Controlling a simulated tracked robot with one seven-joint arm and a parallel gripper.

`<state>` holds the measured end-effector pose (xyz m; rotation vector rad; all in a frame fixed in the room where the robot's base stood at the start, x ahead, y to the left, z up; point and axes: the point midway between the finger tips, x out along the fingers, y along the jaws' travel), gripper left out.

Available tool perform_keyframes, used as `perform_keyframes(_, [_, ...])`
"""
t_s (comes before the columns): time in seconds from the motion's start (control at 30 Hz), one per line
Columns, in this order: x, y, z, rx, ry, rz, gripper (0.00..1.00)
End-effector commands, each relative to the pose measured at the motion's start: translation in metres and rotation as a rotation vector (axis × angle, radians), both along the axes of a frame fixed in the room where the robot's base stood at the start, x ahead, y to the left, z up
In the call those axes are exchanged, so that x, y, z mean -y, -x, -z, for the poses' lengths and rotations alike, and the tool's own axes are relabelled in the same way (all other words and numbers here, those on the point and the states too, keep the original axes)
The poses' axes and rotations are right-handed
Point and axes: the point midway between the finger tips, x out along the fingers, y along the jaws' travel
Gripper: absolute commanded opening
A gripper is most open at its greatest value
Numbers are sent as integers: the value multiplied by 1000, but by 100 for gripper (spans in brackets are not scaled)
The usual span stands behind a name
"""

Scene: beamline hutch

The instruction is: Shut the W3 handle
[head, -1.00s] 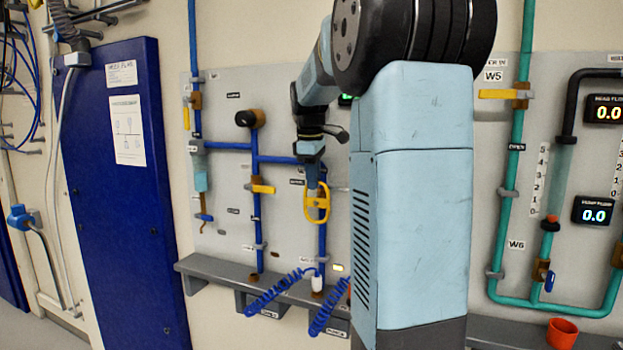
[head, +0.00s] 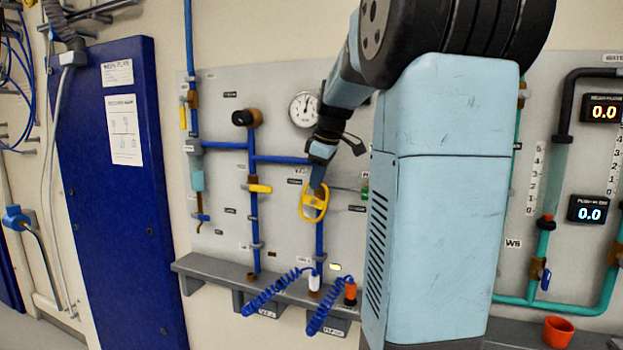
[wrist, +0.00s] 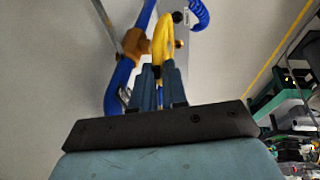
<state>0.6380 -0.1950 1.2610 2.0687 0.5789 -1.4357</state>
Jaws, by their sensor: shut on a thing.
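A yellow ring-shaped handle (head: 314,201) sits on a vertical blue pipe on the grey wall panel (head: 225,90). A small label just above it is partly covered and I cannot read it surely as W3. My gripper (head: 317,184) reaches down to the top of this handle. In the wrist view, the fingers of my gripper (wrist: 160,75) are shut on the yellow handle (wrist: 163,42), which stands up between them. A brown valve body (wrist: 136,44) and the blue pipe (wrist: 122,80) lie just left of the fingers. The handle's exact angle to the pipe is hard to tell.
Another yellow lever (head: 260,189) lies crosswise on the blue pipe to the left. A round gauge (head: 304,109) is above my gripper. A grey shelf (head: 215,269) with coiled blue hoses (head: 270,292) runs below. An orange cup (head: 559,331) stands at the lower right.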

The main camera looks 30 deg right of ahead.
Motion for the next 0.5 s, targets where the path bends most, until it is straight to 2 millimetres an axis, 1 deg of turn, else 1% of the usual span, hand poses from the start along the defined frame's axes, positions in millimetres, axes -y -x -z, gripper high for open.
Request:
perform_keyframes(0.03, [2, 4, 1, 21, -22, 3, 0])
perform_keyframes(0.2, [6, 9, 4, 101, -84, 3, 0])
perform_keyframes(0.5, [11, 15, 6, 180, -144, 0, 0])
